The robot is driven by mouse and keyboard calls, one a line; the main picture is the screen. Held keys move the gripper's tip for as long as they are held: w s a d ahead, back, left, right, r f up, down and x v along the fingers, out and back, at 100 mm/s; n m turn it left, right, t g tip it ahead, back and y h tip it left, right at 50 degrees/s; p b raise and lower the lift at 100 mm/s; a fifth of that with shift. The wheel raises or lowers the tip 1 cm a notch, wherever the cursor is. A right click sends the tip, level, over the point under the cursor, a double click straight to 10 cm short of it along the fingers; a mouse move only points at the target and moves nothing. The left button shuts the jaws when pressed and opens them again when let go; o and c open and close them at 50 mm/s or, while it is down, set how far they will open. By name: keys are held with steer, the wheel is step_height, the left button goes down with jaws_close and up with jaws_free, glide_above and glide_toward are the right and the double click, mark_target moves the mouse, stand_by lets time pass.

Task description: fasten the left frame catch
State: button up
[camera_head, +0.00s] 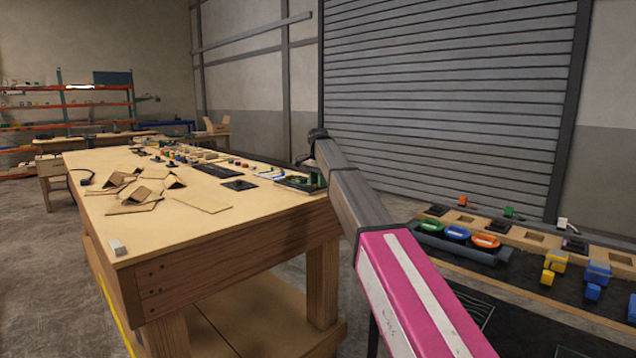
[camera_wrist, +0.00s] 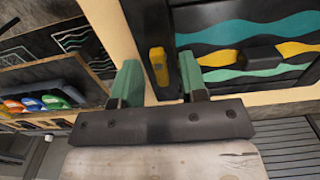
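In the wrist view a small yellow catch (camera_wrist: 158,59) sits on the dark left edge of a framed panel (camera_wrist: 222,35) with teal and yellow wavy bands. My gripper (camera_wrist: 159,76) is open, with its two green fingers apart on either side of the catch in the picture. I see no finger touching the catch; the remaining distance is hard to judge. A dark block lies across the yellow band at the right. In the head view my arm hides most of the gripper, and the wavy panel (camera_head: 298,184) shows only partly at the workbench's near right corner.
The wooden workbench (camera_head: 225,215) carries cardboard pieces (camera_head: 140,190), a dark square plate (camera_head: 240,185) and several small parts. A second bench at right holds a rack of green, blue and orange discs (camera_head: 457,233) and yellow and blue blocks. Open floor lies between the benches.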

jaws_close()
steer(key=shift+n, duration=0.3)
steer(key=n, duration=0.3)
steer(key=shift+a+n, duration=0.1)
steer(key=shift+n, duration=0.3)
steer(key=n, duration=0.4)
steer(key=shift+w+a, duration=0.1)
steer(key=n, duration=0.5)
steer(key=shift+a, duration=0.1)
steer(key=shift+a+n, duration=0.1)
steer(key=shift+n, duration=2.2)
jaws_free()
